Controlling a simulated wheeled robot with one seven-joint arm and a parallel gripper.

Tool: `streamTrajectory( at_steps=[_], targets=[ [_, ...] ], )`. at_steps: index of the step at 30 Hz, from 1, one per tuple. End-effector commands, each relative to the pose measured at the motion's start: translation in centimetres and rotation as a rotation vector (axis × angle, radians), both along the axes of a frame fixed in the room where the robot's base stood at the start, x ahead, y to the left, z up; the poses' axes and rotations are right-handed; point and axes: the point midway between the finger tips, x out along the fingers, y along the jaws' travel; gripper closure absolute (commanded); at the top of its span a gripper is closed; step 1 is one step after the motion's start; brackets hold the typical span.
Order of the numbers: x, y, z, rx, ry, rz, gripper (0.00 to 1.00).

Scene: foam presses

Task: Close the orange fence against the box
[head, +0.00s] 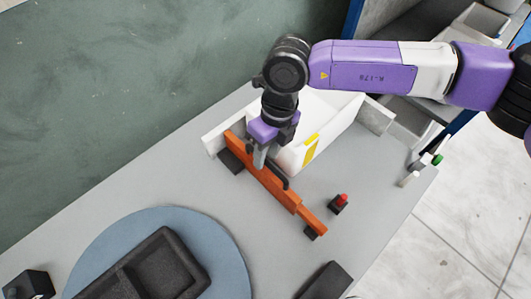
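The orange fence (290,197) is a long bar standing across the grey table on small black feet, with a dark handle on its side facing the box. The white box (318,128), with a yellow patch on its side, stands just behind the fence. My gripper (262,160) points down at the fence's left half, near the handle. Its fingertips are partly hidden by the fence and my wrist, so I cannot tell whether they hold anything. The gap between fence and box is narrow near my gripper; whether they touch there is hidden.
A red button on a black base (339,203) stands right of the fence. A blue round plate (228,250) bears a black foam tray (150,277). A dark block (326,282) lies at the front edge.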

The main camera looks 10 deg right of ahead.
Motion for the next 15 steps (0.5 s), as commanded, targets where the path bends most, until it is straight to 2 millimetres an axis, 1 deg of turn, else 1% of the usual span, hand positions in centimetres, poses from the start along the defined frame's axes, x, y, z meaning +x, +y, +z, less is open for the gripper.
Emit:
streamTrajectory(
  at_steps=[9,11,15],
  targets=[
    [0.0,0.0,0.2,0.000,0.000,0.000,0.66],
    [0.1,-0.2,0.7,-0.001,-0.002,0.000,0.66],
    [0.4,-0.5,2.7,-0.001,-0.004,0.001,0.66]
  ],
)
